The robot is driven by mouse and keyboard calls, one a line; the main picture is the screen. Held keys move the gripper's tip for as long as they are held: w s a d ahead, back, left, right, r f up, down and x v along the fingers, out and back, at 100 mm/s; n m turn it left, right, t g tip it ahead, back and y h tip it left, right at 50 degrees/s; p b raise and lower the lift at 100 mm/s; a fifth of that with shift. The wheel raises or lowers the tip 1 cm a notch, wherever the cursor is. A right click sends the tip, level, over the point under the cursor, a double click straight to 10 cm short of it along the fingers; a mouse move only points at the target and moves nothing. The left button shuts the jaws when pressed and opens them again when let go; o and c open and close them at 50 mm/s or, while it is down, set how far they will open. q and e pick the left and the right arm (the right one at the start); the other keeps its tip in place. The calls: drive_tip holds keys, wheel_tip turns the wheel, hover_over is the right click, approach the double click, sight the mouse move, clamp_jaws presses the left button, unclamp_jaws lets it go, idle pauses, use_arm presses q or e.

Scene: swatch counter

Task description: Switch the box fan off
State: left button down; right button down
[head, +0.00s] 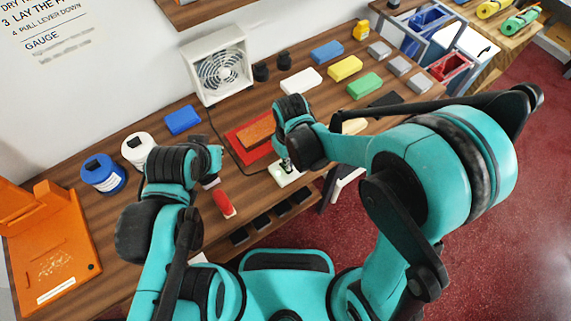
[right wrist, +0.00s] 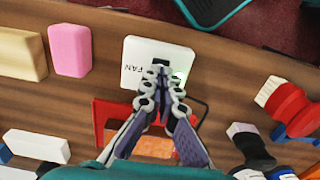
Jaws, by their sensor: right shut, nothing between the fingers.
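The box fan (head: 222,72) stands upright at the back of the counter against the wall, its round grille facing out. A white switch plate (head: 290,178) lies near the counter's front edge. In the right wrist view the plate (right wrist: 140,52) bears the word FAN, with a dark rocker and a small green glow beside it. My right gripper (right wrist: 160,80) is shut and empty, pointing down with its fingertips at the rocker; contact cannot be told. It also shows in the head view (head: 286,163). My left gripper (head: 210,180) is at the counter's left front, its fingers mostly hidden.
A red tray (head: 238,136) with an orange block lies just behind the plate. A red-handled brush (head: 223,204) lies near my left gripper. Coloured blocks, such as a yellow one (head: 345,68), fill the right back. An orange stand (head: 50,250) is far left.

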drive_tip(key=shift+f+b, duration=1)
drive_tip(key=shift+f, duration=0.1)
idle(0.5)
drive_tip(key=shift+r+p, duration=2.7)
drive_tip(key=shift+r, duration=0.9)
drive_tip(key=shift+d+r, duration=0.1)
drive_tip(key=shift+d, duration=0.1)
drive_tip(key=s+d+r+m+t+b, duration=0.2)
drive_tip(key=d+r+m+t+b, duration=0.1)
drive_tip(key=d, duration=0.5)
drive_tip(key=s+d+r+m+t+b, duration=0.3)
drive_tip(key=d+m+t, duration=0.1)
drive_tip(key=d, duration=0.5)
drive_tip(key=shift+d+r+b, duration=0.2)
drive_tip(key=shift+b, duration=0.15)
drive_tip(key=shift+s, duration=0.1)
